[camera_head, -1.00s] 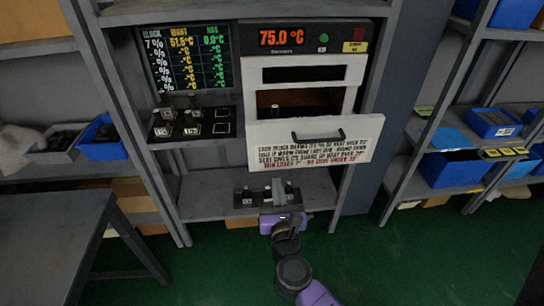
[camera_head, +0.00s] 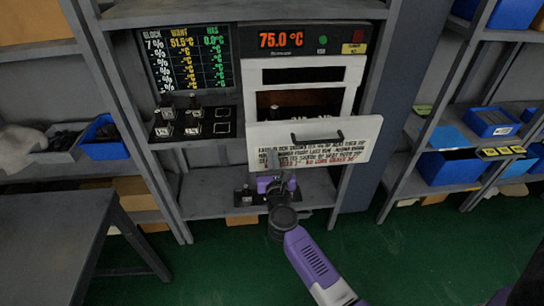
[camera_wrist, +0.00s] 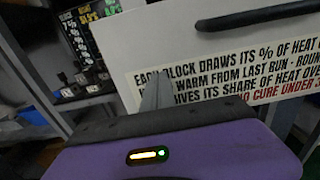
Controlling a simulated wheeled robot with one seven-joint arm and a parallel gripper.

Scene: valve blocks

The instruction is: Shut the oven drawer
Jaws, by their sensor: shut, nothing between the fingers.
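The oven (camera_head: 305,60) stands in the grey rack, its display reading 75.0 °C. Its drawer is pulled out, with a white front panel (camera_head: 345,132) that bears printed text and a dark bar handle (camera_head: 317,137). Several small parts show in the opening behind the panel. My gripper (camera_head: 272,160) is shut and empty, in front of the lower left part of the panel and below the handle. In the wrist view the panel (camera_wrist: 160,45) fills the upper right and the gripper finger (camera_wrist: 156,92) stands before its text. I cannot tell whether it touches the panel.
A black tray with blocks (camera_head: 195,123) sits on the shelf left of the oven, under a readout screen (camera_head: 187,60). A dark fixture (camera_head: 245,197) is on the lower shelf beside my gripper. A grey table (camera_head: 60,235) stands at left.

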